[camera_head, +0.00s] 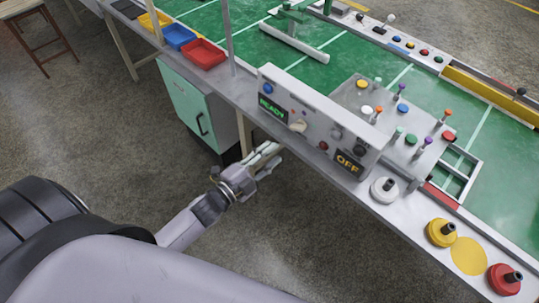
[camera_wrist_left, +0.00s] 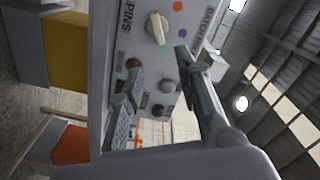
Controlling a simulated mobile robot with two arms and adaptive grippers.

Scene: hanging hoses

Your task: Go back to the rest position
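My left gripper (camera_head: 268,158) is in front of the workbench, just below and before the grey control panel (camera_head: 312,107). In the left wrist view its two fingers stand apart with nothing between them (camera_wrist_left: 160,68). The panel fills the middle of that view behind the fingers, with a cream rotary knob (camera_wrist_left: 157,28) and several round buttons. I cannot tell from these views whether a finger touches the panel. In the head view the panel shows a green READY display (camera_head: 271,107) and an OFF display (camera_head: 349,163). My right gripper is out of view.
The bench edge (camera_head: 415,233) runs along my front. A teal cabinet (camera_head: 189,108) stands beneath it, left of the gripper. Red (camera_head: 204,55) and blue (camera_head: 174,37) bins, colored pegs and discs sit on the bench. The floor (camera_head: 300,235) before it is clear.

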